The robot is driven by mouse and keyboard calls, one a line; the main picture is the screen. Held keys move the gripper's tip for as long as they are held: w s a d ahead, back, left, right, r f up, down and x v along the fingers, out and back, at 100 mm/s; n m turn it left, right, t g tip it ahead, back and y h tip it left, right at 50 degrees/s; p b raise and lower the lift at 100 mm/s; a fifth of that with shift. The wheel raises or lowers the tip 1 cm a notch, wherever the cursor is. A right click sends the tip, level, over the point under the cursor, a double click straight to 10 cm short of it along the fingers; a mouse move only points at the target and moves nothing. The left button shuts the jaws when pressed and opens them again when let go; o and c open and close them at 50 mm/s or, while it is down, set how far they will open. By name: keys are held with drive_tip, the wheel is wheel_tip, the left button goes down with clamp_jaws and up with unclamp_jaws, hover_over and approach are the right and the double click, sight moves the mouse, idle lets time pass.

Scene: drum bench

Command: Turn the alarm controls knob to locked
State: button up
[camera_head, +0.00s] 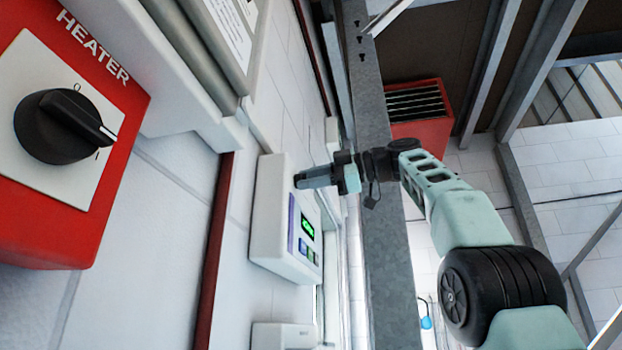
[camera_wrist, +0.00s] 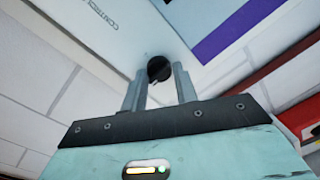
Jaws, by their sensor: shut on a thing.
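The alarm controls box (camera_head: 270,220) is a white unit on the wall with a green-lit display (camera_head: 307,227). Its black round knob (camera_wrist: 157,65) shows in the wrist view on the white face, near partly visible "CONTROLS" lettering. My gripper (camera_head: 299,181) reaches the box's face from the right in the head view. In the wrist view my gripper (camera_wrist: 160,74) has its two grey fingers on either side of the knob, shut on it. In the head view the knob is hidden by the fingers. The knob's pointer setting cannot be read.
A red heater panel (camera_head: 30,215) with a large black dial (camera_head: 62,127) is at the left. A grey metal beam (camera_head: 385,250) runs behind my arm. A red vented unit (camera_head: 419,112) is further back. Another white box (camera_head: 283,335) sits below the alarm box.

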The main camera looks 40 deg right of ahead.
drive_tip(key=shift+r, duration=0.1)
drive_tip(key=o, duration=0.9)
drive_tip(key=shift+o, duration=0.2)
drive_tip(key=p+v, duration=0.1)
drive_tip(key=v, duration=1.6)
drive_tip(key=shift+s, duration=0.15)
drive_tip(key=shift+d, duration=0.1)
